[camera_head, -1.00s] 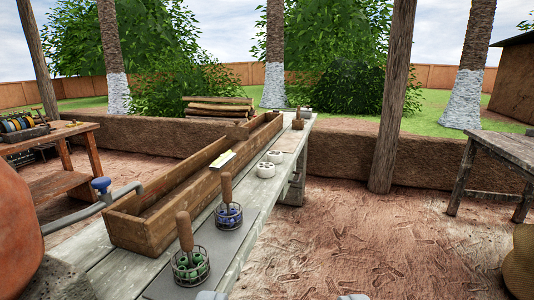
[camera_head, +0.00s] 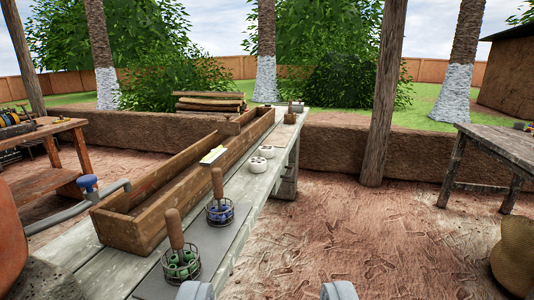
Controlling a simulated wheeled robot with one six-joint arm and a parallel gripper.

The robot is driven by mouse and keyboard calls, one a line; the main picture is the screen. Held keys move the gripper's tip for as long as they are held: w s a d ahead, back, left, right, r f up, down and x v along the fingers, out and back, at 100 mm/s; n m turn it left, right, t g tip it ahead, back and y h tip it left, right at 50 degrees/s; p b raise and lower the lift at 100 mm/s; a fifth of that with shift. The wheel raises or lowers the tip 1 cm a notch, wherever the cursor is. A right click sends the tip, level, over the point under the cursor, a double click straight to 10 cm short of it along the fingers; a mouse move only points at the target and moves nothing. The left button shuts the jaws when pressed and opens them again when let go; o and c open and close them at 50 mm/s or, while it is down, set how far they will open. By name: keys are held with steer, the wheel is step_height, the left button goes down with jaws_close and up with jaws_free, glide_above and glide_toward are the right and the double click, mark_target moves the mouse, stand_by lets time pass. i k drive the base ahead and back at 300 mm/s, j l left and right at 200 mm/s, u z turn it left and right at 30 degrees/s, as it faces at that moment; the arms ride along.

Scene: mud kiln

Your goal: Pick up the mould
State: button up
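My gripper (camera_head: 267,291) shows at the bottom edge, its two grey fingertips wide apart with nothing between them. A long wooden bench (camera_head: 228,262) runs away from me on the left. Two small white blocks with dark holes stand on it, a nearer one (camera_head: 256,165) and a farther one (camera_head: 267,151). I cannot tell for sure which thing is the mould. A small yellow and white piece (camera_head: 213,154) rests at the edge of a long wooden trough (camera_head: 145,240). My gripper is apart from all of these.
Two wire holders with wooden handles, one with green items (camera_head: 181,265) and one with blue (camera_head: 220,212), stand on a grey mat on the near bench. A wooden post (camera_head: 387,100) and a grey table (camera_head: 505,150) stand right.

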mark_target(267, 151)
steer(key=i+l+z, duration=0.1)
steer(key=i+l, duration=0.15)
steer(key=i, duration=0.35)
steer(key=i+l+z, duration=0.1)
steer(key=i, duration=0.5)
steer(key=i+l, duration=0.25)
steer(key=i, duration=0.35)
steer(key=i+l+z, duration=0.15)
steer(key=i, duration=0.45)
